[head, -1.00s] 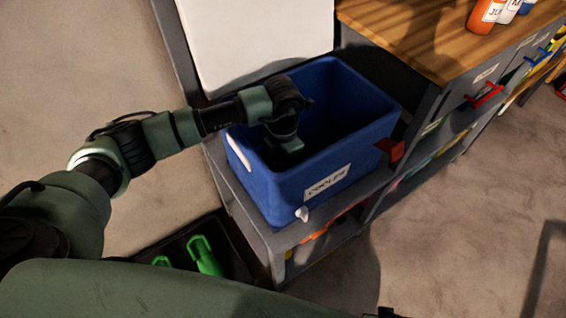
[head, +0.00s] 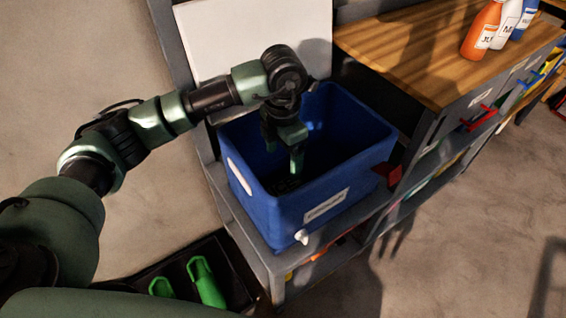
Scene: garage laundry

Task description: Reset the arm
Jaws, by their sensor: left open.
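My left arm reaches in from the left. My left gripper (head: 283,160) hangs pointing down at the mouth of the blue cooler (head: 335,195), over its left part. Its fingers are open, and I see nothing held between them. The cooler stands open on a grey shelf, with a white label on its front and a small white spout low down. The cooler's floor is dark and partly hidden by the gripper. My right gripper is not in view.
A wooden counter (head: 410,50) stands to the right, with several bottles (head: 482,28) on it. A white panel (head: 245,35) rises behind the cooler. Red handles (head: 478,118) stick out below the counter. A black tray (head: 228,270) with green items lies on the floor. Floor at right is clear.

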